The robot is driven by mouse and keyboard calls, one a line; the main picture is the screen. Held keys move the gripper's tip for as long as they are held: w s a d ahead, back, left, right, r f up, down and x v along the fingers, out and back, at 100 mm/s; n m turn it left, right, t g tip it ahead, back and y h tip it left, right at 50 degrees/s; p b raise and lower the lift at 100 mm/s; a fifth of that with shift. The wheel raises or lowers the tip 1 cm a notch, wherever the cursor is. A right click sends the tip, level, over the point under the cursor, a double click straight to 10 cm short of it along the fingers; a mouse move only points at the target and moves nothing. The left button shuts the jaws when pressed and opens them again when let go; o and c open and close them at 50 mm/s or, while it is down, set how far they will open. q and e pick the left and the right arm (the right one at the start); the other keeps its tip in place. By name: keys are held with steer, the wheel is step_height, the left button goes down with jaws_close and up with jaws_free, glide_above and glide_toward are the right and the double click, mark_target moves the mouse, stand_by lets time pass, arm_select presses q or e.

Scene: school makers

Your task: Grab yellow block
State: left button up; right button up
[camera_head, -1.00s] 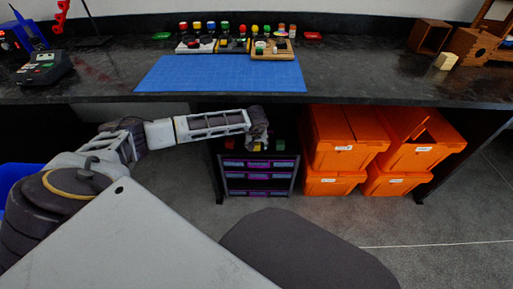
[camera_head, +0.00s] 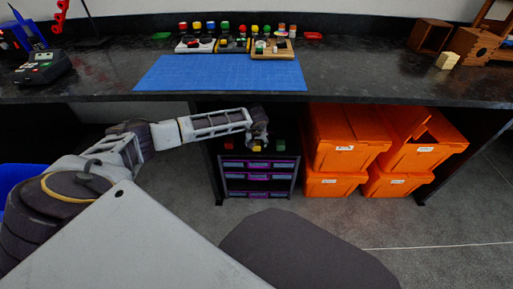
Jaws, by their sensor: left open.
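The yellow block (camera_head: 257,147) sits on top of a small dark drawer unit (camera_head: 226,176) under the table. A green block (camera_head: 280,146) is to its right and a red block (camera_head: 228,145) to its left on the same top. My left arm comes in from the left, and my left gripper (camera_head: 259,137) points down just above the yellow block. The gripper is open and empty, and covers part of the block's upper edge. I cannot tell whether the fingers touch it. My right gripper is out of view.
The dark tabletop (camera_head: 350,75) hangs over the drawer unit, with a blue mat (camera_head: 220,73) on it. Orange bins (camera_head: 345,140) are stacked right of the unit. A dark rounded seat (camera_head: 305,255) stands in front. Grey floor lies clear between.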

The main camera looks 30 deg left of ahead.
mark_target(257, 143)
arm_select(q)
steer(key=shift+b+x, duration=0.6)
steer(key=shift+x, duration=1.05)
steer(key=shift+c, duration=0.4)
steer(key=c, duration=0.9)
